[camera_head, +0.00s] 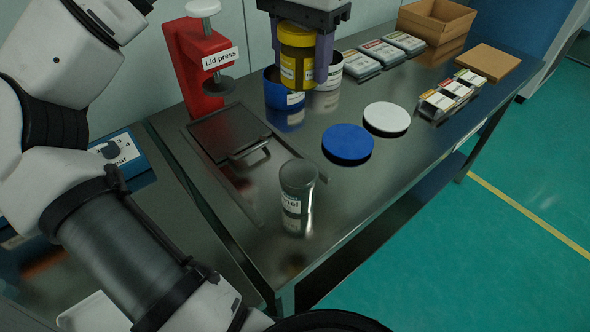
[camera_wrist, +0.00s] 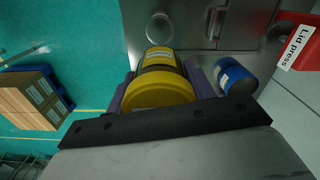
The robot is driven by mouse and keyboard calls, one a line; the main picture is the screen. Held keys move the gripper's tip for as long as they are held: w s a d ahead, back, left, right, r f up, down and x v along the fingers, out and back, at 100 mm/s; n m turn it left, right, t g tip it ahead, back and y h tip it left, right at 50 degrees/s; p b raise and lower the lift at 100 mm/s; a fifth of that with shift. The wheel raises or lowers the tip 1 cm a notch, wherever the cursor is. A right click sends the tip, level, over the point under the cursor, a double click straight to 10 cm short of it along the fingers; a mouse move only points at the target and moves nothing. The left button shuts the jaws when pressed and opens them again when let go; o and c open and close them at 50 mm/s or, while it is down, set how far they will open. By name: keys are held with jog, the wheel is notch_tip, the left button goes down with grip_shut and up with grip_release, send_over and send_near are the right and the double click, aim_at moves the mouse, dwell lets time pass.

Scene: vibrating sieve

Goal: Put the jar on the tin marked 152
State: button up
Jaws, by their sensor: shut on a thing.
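My gripper (camera_head: 299,72) is shut on a yellow jar (camera_head: 297,48) with a darker band and a label. Its purple fingers are on either side of the jar, which looks upright. The jar also shows in the wrist view (camera_wrist: 158,92). A blue tin (camera_head: 283,96) stands just below and left of the jar. A white tin (camera_head: 328,84) stands behind and to the right, partly hidden by a finger. Both tins bear labels too small to read, so I cannot tell which is marked 152. The blue tin is right of the jar in the wrist view (camera_wrist: 238,74).
A red lid press (camera_head: 197,66) stands left. A grey labelled tin (camera_head: 298,178) is near the front edge. A blue disc (camera_head: 347,143) and a white disc (camera_head: 387,118) lie flat. Boxed packs (camera_head: 445,98) and a cardboard box (camera_head: 436,22) are at the right.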

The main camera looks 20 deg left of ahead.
notch_tip(320, 180, down, 19)
jog(key=shift+f+b, duration=0.2)
jog(key=shift+b, duration=0.2)
jog(key=o, duration=0.6)
jog(key=shift+f, duration=0.15)
jog(key=o, duration=0.4)
notch_tip(320, 180, up, 12)
jog(key=shift+r, duration=0.2)
